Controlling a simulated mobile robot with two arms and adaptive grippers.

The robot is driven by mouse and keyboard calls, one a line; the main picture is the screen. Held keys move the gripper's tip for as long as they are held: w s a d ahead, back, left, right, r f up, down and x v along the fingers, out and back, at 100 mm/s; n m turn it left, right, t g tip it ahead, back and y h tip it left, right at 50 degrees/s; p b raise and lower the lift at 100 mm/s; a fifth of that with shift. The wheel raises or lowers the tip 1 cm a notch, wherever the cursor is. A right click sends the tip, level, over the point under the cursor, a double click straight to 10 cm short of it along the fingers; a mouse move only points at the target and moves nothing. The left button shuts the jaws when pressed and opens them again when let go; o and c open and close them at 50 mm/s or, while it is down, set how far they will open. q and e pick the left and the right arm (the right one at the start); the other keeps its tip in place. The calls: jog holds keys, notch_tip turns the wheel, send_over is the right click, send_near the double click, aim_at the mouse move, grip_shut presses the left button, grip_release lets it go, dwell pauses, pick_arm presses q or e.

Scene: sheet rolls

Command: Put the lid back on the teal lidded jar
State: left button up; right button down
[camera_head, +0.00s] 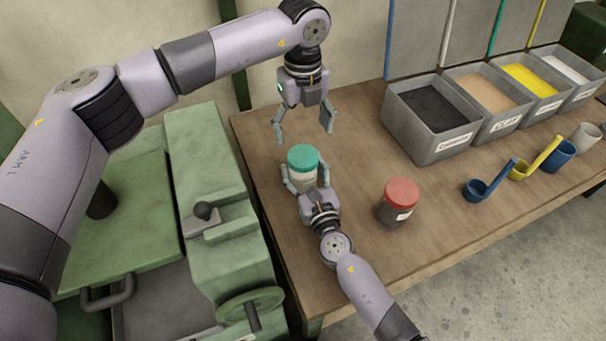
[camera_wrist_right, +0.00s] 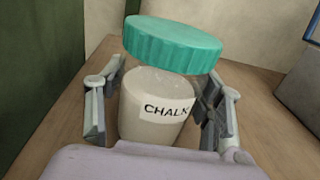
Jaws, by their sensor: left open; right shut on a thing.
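The teal-lidded jar (camera_head: 304,180) stands near the left end of the wooden table. It is clear, with pale contents and a label reading CHALK, which shows on the jar in the right wrist view (camera_wrist_right: 152,112). My right gripper (camera_head: 306,180) is shut around the jar body, one finger on each side. My left gripper (camera_head: 303,135) is open and empty, pointing down just above the lid, apart from it.
A red-lidded jar (camera_head: 399,202) stands to the right. Grey labelled bins (camera_head: 437,139) line the back, with blue and yellow scoops (camera_head: 480,190) before them. A green machine (camera_head: 225,215) is beyond the table's left edge. The table (camera_head: 355,130) is clear between jars and bins.

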aim_at(303, 155)
pick_arm(q)
jog(key=shift+f, duration=0.1)
jog(key=shift+f, duration=3.9)
jog(key=shift+c, duration=0.2)
jog(key=c, duration=1.2)
jog(key=m, duration=0.6)
jog(key=shift+m, duration=0.4)
jog(key=m, duration=1.9)
jog(key=o, duration=1.4)
